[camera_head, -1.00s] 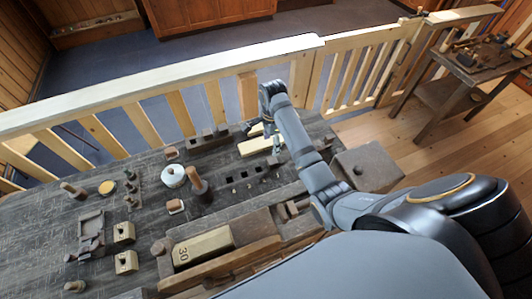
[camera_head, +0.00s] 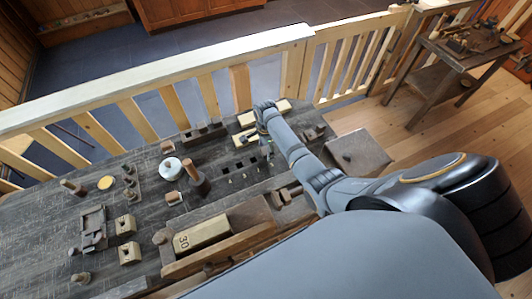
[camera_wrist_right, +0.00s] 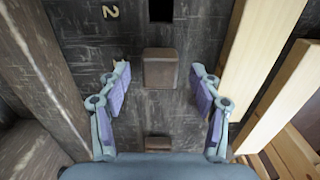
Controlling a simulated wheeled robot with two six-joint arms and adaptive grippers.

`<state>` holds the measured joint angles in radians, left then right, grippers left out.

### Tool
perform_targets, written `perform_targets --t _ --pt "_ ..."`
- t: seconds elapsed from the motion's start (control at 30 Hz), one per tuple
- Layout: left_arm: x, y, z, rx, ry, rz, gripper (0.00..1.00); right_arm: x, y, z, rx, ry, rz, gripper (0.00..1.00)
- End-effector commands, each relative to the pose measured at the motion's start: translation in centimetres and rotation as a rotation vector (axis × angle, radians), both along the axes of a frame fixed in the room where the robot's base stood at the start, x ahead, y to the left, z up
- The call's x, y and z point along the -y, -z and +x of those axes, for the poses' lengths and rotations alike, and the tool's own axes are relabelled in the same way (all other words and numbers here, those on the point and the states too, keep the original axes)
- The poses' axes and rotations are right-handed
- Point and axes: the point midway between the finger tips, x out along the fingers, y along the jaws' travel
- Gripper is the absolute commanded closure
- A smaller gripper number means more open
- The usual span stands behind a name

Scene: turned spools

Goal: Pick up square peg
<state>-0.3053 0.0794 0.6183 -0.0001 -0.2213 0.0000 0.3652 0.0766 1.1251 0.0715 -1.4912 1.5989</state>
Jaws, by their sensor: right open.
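A brown wooden block with a square top, which looks like the square peg (camera_wrist_right: 160,68), stands on the dark board in the right wrist view. My right gripper (camera_wrist_right: 159,76) is open, with one fingertip pad on either side of the block and a gap on both sides. In the head view my right gripper (camera_head: 266,148) is low over the right part of the bench, beside the row of dark square holes (camera_head: 239,166). There my own arm hides much of the area around it, and I cannot make out the peg. My left gripper is not in view.
A second brown block (camera_wrist_right: 158,142) lies nearer my wrist, and a dark square hole (camera_wrist_right: 161,10) is beyond the peg. Pale wooden bars (camera_wrist_right: 262,60) flank the right side. A white lidded pot (camera_head: 170,169) and a wooden-handled tool (camera_head: 198,180) stand left of the holes.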

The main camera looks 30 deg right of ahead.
Motion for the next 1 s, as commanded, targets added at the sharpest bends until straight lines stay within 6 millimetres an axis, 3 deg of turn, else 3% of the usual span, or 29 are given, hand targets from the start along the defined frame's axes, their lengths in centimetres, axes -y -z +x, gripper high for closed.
perform_targets --t 0.13,0.53,0.83,1.0 --pt "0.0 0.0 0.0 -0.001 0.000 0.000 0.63 0.0 0.0 0.0 0.000 0.000 0.000 0.39" --pt "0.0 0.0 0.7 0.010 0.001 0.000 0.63 0.0 0.0 0.0 0.000 0.000 0.000 0.93" --pt "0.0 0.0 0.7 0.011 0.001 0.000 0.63 0.0 -0.3 0.0 0.000 0.000 0.000 0.94" --pt "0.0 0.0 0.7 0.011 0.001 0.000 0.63 0.0 -2.4 0.1 0.004 0.001 0.000 0.94"
